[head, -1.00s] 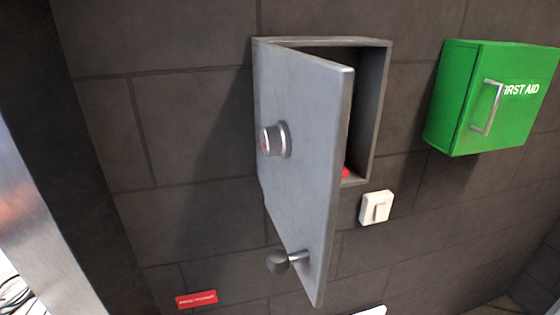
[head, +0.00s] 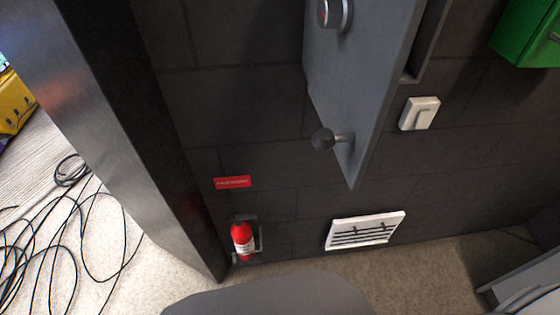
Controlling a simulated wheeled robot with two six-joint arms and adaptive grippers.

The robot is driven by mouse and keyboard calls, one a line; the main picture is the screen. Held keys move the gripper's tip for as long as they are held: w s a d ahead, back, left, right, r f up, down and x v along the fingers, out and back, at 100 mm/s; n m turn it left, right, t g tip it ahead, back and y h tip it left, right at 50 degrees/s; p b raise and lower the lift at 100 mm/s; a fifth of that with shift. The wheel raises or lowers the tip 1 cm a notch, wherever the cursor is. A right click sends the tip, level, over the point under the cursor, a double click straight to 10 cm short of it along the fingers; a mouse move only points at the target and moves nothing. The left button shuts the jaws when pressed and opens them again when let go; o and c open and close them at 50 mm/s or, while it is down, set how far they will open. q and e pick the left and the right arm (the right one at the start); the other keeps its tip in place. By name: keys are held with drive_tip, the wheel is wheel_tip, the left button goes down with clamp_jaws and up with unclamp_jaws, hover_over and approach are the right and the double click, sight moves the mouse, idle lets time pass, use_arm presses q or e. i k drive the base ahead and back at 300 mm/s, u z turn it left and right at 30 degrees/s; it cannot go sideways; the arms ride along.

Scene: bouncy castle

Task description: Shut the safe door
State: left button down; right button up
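The grey metal safe door (head: 350,85) stands ajar at the top middle of the head view, swung out from the wall, with its upper part cut off by the picture edge. It carries a round dial (head: 334,14) and a knob handle (head: 331,139) near its lower corner. A strip of the safe body (head: 428,40) shows to the right of the door. The inside of the safe is mostly out of view. Neither of my grippers is in view.
A green first aid box (head: 530,35) and a white switch (head: 419,113) are on the dark wall. Below are a red sign (head: 232,182), a fire extinguisher (head: 243,241) and a white vent (head: 365,231). Black cables (head: 75,235) lie on the floor at left.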

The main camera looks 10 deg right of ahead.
sight(355, 75)
drive_tip(key=u, duration=0.1)
drive_tip(key=k, duration=0.9)
drive_tip(key=z, duration=0.85)
drive_tip(key=i, duration=0.45)
drive_tip(key=u, duration=0.05)
